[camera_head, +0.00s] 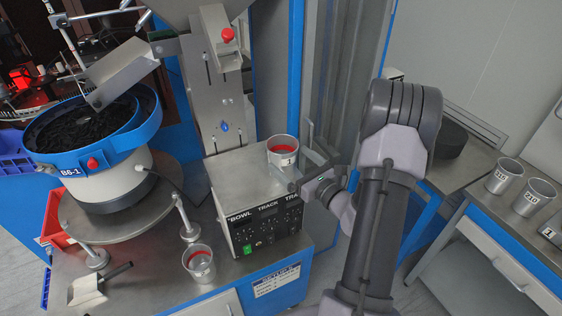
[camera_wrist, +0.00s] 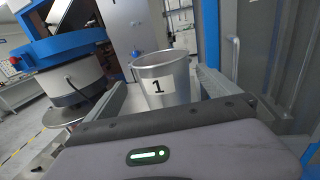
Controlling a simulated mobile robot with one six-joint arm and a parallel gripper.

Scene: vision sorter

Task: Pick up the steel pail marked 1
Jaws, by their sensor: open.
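The steel pail marked 1 (camera_head: 283,157) stands upright on the top of the steel control box, and its inside looks red in the head view. In the wrist view the pail (camera_wrist: 163,82) shows its label "1" facing me. My gripper (camera_head: 294,172) is at the pail, with one finger on either side of it in the wrist view (camera_wrist: 160,92). The fingers are open, and I cannot tell whether either touches the pail. The pail's lower part is hidden behind my gripper's body in the wrist view.
The control box (camera_head: 232,180) bears the pail. Another pail with red inside (camera_head: 199,263) stands lower on the bench. A bowl feeder (camera_head: 95,135) is at left. A steel post (camera_head: 215,90) rises behind the box. Pails marked with numbers (camera_head: 535,197) stand on the right table.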

